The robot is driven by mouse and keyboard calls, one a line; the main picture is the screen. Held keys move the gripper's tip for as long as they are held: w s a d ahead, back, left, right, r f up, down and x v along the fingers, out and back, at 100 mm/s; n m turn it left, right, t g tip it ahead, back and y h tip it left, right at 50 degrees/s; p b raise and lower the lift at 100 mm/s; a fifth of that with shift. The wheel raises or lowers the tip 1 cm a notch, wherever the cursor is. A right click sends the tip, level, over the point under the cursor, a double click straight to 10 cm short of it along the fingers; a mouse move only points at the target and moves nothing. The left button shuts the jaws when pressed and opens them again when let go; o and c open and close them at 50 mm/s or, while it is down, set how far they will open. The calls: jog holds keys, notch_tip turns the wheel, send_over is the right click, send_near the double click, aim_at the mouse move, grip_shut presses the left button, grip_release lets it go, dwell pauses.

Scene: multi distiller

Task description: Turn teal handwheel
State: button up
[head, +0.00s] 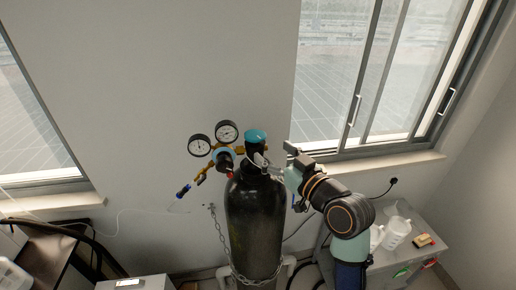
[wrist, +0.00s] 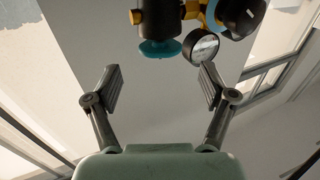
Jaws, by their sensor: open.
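The teal handwheel (head: 256,136) sits on top of the valve of a dark gas cylinder (head: 252,222) in the head view. In the wrist view the teal handwheel (wrist: 160,48) is at the top middle, on the dark valve body. My gripper (wrist: 160,84) is open, with one finger on each side of the picture. The handwheel appears beyond the fingertips, between their directions, and nothing is between the fingers. In the head view my gripper is just right of the valve, slightly lower than the handwheel and partly hidden by my wrist.
Two round gauges (head: 214,138) on a brass regulator are left of the valve. A chain (head: 219,236) runs around the cylinder. A grey cabinet (head: 425,240) with white jugs (head: 397,232) stands at the right. The wall behind is clear; windows flank it.

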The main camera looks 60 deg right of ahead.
aim_at(257, 139)
jog(key=x, duration=0.7)
jog(key=shift+w+d, duration=0.15)
jog(key=shift+w, duration=0.2)
